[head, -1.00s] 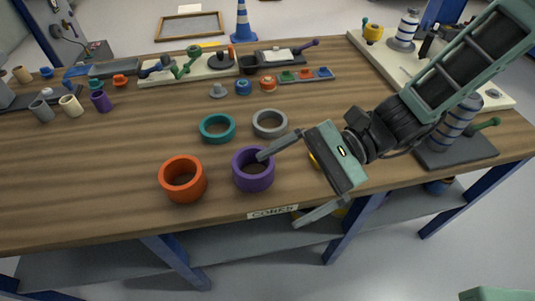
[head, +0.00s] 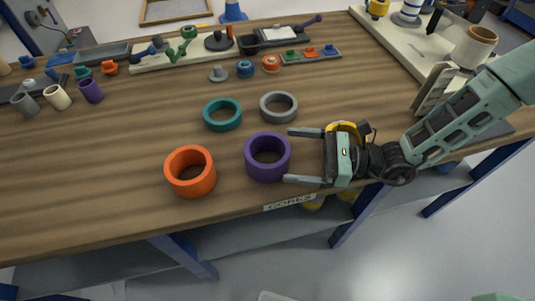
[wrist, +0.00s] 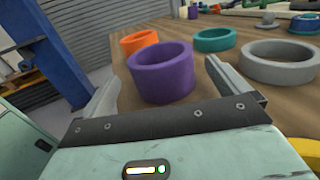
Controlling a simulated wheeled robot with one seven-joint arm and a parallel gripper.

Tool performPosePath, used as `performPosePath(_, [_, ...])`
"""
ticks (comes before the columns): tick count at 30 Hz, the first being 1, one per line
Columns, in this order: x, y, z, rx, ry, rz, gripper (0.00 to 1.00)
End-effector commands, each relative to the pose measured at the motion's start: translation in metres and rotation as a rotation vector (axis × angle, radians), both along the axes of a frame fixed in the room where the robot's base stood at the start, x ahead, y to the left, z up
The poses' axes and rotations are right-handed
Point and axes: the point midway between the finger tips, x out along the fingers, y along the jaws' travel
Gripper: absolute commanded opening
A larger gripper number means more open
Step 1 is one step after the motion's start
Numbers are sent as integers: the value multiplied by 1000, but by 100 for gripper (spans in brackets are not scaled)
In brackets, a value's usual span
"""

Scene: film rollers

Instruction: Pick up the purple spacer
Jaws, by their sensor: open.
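The purple spacer (head: 268,158) is a thick open ring standing on the wooden table near its front edge. It also shows in the wrist view (wrist: 161,78), just ahead of my fingers and roughly between them. My gripper (head: 288,157) is open and empty, level beside the spacer's right side in the head view. Its two fingertips are close to the ring, one toward the back and one toward the front edge. In the wrist view my gripper (wrist: 160,85) has its fingers spread wide. I cannot tell whether either finger touches the spacer.
An orange ring (head: 190,184) stands to the left. A teal ring (head: 222,115) and a grey ring (head: 279,107) lie behind. A yellow ring (head: 361,129) is partly hidden behind my gripper. The table's front edge with a label (head: 290,202) is close.

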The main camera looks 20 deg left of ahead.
Motion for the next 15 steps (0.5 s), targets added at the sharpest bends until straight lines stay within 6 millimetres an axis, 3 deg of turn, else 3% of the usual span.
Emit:
performPosePath(5, [-2, 12, 1, -1, -1, 2, 100])
performPosePath(15, [-11, 61, 1, -1, -1, 2, 100])
